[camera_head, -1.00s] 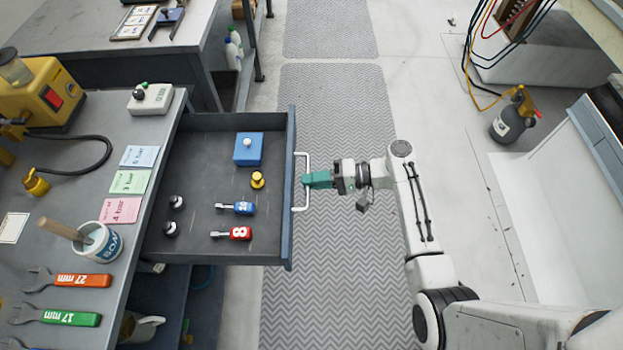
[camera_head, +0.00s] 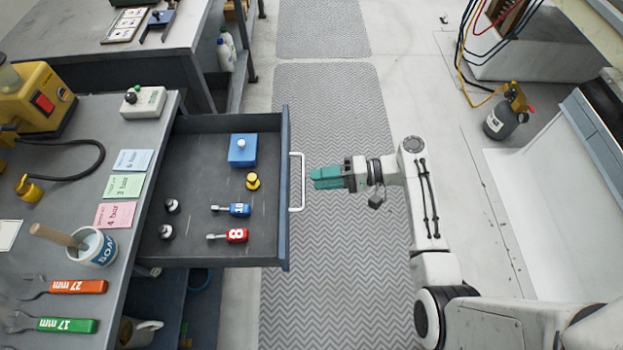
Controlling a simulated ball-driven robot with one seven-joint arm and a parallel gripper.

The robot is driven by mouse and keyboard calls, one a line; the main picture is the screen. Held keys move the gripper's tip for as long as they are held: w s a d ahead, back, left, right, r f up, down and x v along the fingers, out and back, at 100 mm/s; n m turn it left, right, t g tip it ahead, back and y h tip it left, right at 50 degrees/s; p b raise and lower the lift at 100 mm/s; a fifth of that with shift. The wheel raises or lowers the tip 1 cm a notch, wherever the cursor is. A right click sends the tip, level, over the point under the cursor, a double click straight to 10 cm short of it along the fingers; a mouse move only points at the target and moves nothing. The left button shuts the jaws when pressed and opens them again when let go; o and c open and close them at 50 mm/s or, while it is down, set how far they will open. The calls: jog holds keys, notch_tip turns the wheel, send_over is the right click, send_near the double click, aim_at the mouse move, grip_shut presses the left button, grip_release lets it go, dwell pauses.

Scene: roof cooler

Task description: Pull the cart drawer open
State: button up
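The cart drawer (camera_head: 195,255) is pulled out to the right from under the cart top (camera_head: 112,225). Its dark floor shows with several things lying in it. Its white bar handle (camera_head: 298,182) runs along the blue-grey front panel. My gripper (camera_head: 314,178) has teal fingers and is just right of the handle. The fingers are spread apart with nothing between them, and there is a small gap to the bar.
In the drawer are a blue box (camera_head: 242,150), a yellow knob (camera_head: 253,181), a blue-handled driver (camera_head: 238,209) and a red-handled driver (camera_head: 236,235). Patterned matting (camera_head: 330,290) on the floor is clear. A dark bottle (camera_head: 505,122) stands at right.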

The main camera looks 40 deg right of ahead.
jog(key=v, duration=0.7)
jog(key=shift+d, duration=0.1)
